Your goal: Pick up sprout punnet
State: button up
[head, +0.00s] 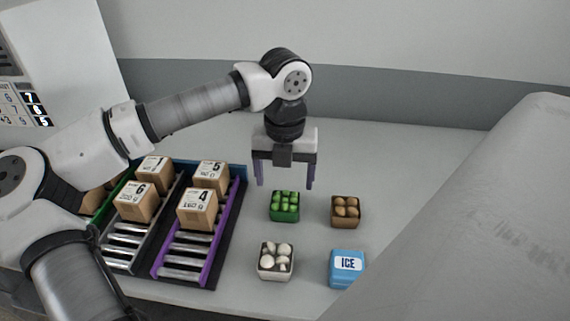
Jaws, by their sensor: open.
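The sprout punnet (284,213) is a small green tray of round green sprouts, standing upright on the grey table. My gripper (286,184) points down with its two purple fingers spread apart and nothing between them. It hangs above the sprout punnet in the head view, its fingertips just above the punnet's top edge in the picture. I cannot tell the exact height gap. The punnet is fully in view.
A brown punnet (345,211) is right of the sprouts, a white mushroom punnet (275,261) in front, and a blue ICE box (347,267) at front right. Left are roller lanes (181,262) holding several numbered cardboard boxes (197,209). The table behind is clear.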

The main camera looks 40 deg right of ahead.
aim_at(285, 199)
jog(key=f, duration=0.2)
jog(key=f+p, duration=0.1)
jog(key=f, duration=0.2)
jog(key=f+p, duration=0.1)
jog(key=f, duration=0.1)
jog(key=shift+s+a+f, duration=0.15)
jog(key=shift+s+a, duration=0.05)
jog(key=shift+s, duration=0.1)
jog(key=c, duration=1.1)
jog(key=shift+o, duration=0.2)
